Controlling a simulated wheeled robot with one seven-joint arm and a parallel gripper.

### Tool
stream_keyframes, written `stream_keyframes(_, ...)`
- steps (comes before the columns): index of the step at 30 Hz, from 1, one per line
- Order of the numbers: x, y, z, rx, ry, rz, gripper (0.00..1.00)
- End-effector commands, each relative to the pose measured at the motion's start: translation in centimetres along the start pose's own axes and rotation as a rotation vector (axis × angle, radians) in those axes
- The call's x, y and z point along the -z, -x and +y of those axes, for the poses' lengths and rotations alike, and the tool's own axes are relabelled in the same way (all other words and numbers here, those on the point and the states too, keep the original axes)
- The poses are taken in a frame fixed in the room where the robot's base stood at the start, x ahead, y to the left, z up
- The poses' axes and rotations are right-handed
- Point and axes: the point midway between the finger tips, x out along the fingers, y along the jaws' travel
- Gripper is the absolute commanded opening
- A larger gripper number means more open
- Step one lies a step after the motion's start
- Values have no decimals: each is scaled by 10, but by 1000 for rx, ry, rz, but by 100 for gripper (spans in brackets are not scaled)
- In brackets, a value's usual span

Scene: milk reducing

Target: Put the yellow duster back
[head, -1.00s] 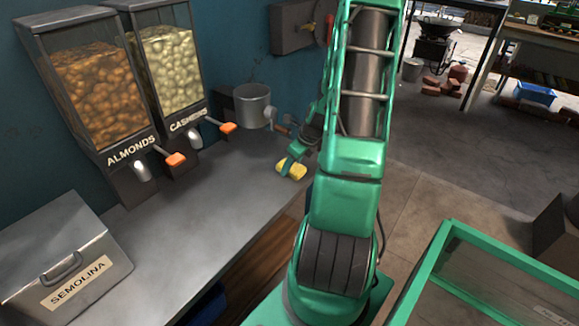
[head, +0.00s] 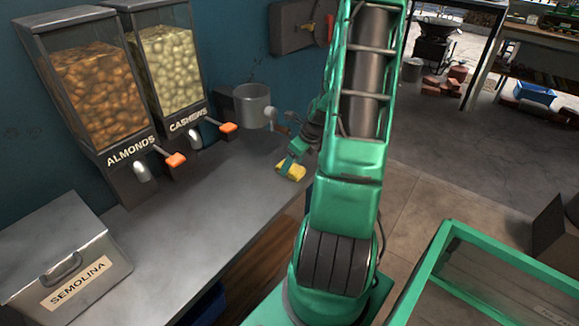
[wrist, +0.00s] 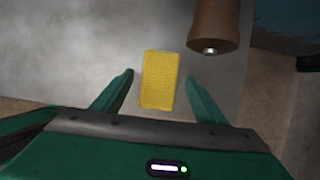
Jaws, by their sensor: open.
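The yellow duster (head: 292,170) lies flat on the grey counter near its right edge. It also shows in the wrist view (wrist: 160,80) as a yellow rectangle, lying between my gripper's two green fingers. My gripper (wrist: 161,78) is open, with one finger on each side of the duster and a gap on both sides. In the head view my gripper (head: 295,160) is close above the duster, and a finger hides part of its upper left. I cannot tell the exact height of the fingertips above the counter.
A metal pot-like device (head: 252,106) with a crank stands behind. A brown wooden handle (wrist: 214,26) hangs close beyond the right finger. Almond (head: 98,95) and cashew (head: 170,70) dispensers and a semolina bin (head: 65,262) stand left. The counter's middle (head: 205,190) is clear.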

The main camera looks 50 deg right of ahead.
Motion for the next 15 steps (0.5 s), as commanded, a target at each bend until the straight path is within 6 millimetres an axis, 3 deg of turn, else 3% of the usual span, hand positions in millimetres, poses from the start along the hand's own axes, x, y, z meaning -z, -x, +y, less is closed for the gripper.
stream_keyframes(15, -1, 85, 0, 2, 1, -1, 66)
